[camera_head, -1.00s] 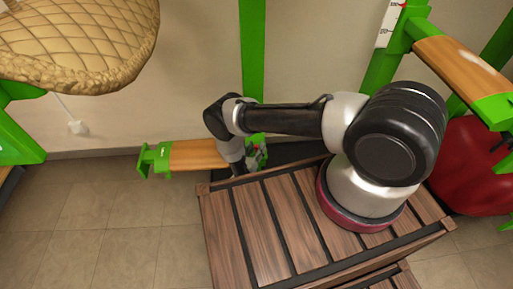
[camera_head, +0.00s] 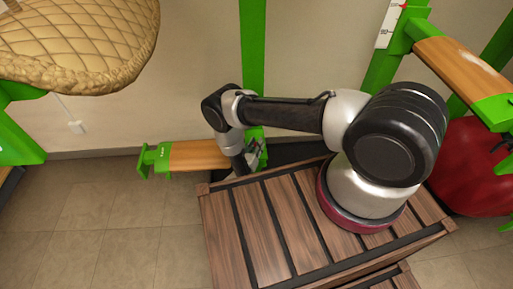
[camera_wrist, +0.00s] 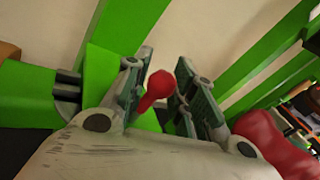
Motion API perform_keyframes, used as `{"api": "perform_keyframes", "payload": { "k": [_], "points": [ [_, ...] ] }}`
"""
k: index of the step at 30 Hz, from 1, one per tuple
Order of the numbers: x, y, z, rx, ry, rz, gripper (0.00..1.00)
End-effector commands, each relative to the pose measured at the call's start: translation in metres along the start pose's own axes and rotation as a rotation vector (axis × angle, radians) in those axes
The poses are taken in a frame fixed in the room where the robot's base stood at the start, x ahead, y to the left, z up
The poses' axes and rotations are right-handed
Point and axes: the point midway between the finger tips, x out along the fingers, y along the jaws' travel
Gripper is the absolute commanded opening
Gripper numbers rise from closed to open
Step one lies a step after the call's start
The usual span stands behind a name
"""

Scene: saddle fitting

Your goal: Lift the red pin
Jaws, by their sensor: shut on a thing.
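The red pin (camera_wrist: 155,90) shows in the wrist view between the two fingers of my gripper (camera_wrist: 160,105). Its round head points up and its thinner shank runs down between the fingers. My gripper is shut on it. Behind and left of the pin is a green bracket (camera_wrist: 105,70) on a green post. In the head view my gripper (camera_head: 248,160) is at the right end of a low wooden bar, beside the green post, and the pin is too small to make out there. I cannot tell whether the pin's lower end is inside the bracket.
A low wooden bar (camera_head: 198,154) with green ends sits left of my gripper. A green post (camera_head: 252,60) rises behind it. A quilted tan saddle (camera_head: 75,40) is at upper left. A red rounded object (camera_head: 475,165) stands at right. The tiled floor (camera_head: 110,220) is clear at lower left.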

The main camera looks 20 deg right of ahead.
Motion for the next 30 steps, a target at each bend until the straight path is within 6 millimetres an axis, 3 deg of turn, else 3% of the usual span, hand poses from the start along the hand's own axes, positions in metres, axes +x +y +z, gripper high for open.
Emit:
{"api": "perform_keyframes", "payload": {
  "k": [5, 6, 9, 20, 23, 30],
  "points": [
    [0.000, -0.004, -0.002, -0.009, -0.001, -0.007, 0.00],
    [0.000, -0.004, -0.002, -0.009, -0.001, -0.007, 0.27],
    [0.000, -0.004, -0.002, -0.009, -0.001, -0.007, 0.44],
    [-0.003, -0.002, -0.001, -0.005, -0.001, -0.003, 0.44],
    [-0.015, 0.000, -0.001, -0.005, -0.002, 0.001, 0.44],
    [-0.066, 0.000, -0.001, -0.005, -0.005, 0.004, 0.44]
  ]
}}
